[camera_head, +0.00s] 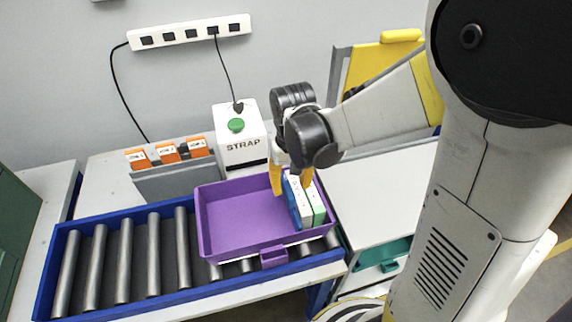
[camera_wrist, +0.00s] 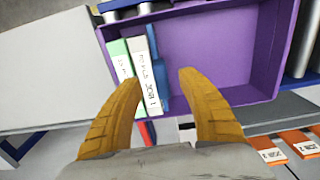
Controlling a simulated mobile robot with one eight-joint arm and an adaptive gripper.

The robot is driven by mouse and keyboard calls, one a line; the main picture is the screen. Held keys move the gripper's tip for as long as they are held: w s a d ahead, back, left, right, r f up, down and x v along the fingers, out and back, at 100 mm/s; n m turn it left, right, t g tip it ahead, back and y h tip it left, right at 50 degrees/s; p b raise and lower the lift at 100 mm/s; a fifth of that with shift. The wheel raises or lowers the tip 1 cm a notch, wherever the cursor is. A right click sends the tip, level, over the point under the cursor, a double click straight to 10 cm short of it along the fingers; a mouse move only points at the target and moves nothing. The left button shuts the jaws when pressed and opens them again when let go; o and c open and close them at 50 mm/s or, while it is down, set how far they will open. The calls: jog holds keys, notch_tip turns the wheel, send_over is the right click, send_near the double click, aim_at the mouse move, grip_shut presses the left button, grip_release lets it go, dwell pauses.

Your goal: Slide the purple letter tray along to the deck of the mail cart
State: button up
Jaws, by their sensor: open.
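The purple letter tray (camera_head: 237,221) sits on the rollers at the right end of a blue-framed conveyor. It also shows in the wrist view (camera_wrist: 245,50). Several upright folders, green, white and blue (camera_head: 300,202), stand at its right end; their labelled spines show in the wrist view (camera_wrist: 142,75). My gripper (camera_head: 291,186) is open, its yellow fingers at the tray's back right, close by the folders. In the wrist view its fingers (camera_wrist: 160,77) are apart with nothing clamped between them. Contact with the tray cannot be told. A white deck (camera_head: 372,185), seemingly the mail cart's, lies right of the conveyor.
Bare rollers (camera_head: 124,262) lie left of the tray. A white STRAP box (camera_head: 241,142) with a green button and a grey rack of orange cards (camera_head: 175,180) stand behind the conveyor. The white deck's top looks clear. A yellow panel (camera_head: 378,65) stands behind my arm.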

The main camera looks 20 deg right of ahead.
aim_at(291, 195)
notch_tip(291, 195, down, 5)
jog(key=shift+b, duration=0.7)
grip_shut()
